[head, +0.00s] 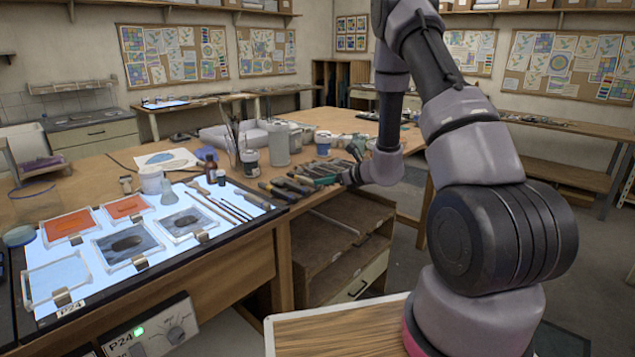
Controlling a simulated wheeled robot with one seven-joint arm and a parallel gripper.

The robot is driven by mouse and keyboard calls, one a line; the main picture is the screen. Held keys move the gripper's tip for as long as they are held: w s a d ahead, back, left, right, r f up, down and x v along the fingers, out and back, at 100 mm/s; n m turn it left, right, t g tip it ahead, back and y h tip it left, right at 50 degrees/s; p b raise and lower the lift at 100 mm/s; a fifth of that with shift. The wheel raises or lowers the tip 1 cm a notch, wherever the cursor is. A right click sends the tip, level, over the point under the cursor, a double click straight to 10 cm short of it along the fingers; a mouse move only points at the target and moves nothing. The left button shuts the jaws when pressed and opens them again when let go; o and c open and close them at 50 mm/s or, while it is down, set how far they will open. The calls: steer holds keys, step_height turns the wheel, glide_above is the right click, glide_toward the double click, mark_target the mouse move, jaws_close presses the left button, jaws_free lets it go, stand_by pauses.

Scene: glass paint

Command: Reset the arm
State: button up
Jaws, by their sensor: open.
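My arm rises at the right of the head view, bends at the top edge, and its forearm comes down over the workbench's right end. My gripper (349,177) is small and dark at the end of the wrist, close to the row of hand tools (305,178). It is open, and I see nothing held in it. Its fingertips are hard to make out against the dark tools. I cannot tell whether it touches any of them.
A lit panel (75,268) at left carries orange and grey glass panes in clear frames, with brushes beside them. Jars, bottles and a brush pot (236,150) stand behind. Open shelves (335,250) sit under the bench's right end. Floor shows at right.

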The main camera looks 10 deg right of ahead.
steer(key=s+a+r+n+g+y, duration=0.1)
steer(key=s+a+r+n+g, duration=0.25)
steer(key=s+r+n, duration=0.5)
steer(key=s+a+r+n+g+y, duration=0.25)
steer(key=s+a+r+n, duration=0.2)
steer(key=s+r, duration=0.75)
steer(key=s+d+r+n+t+h, duration=0.1)
steer(key=s+d+r+n+h, duration=0.3)
steer(key=s, duration=0.3)
steer(key=s+d+r+n+t+h, duration=0.1)
steer(key=s+d+r+n+h, duration=0.4)
steer(key=s+d+r+n, duration=0.1)
steer(key=shift+s+r+n, duration=0.7)
steer(key=shift+s+n, duration=0.1)
steer(key=shift+s, duration=0.15)
steer(key=shift+d, duration=0.1)
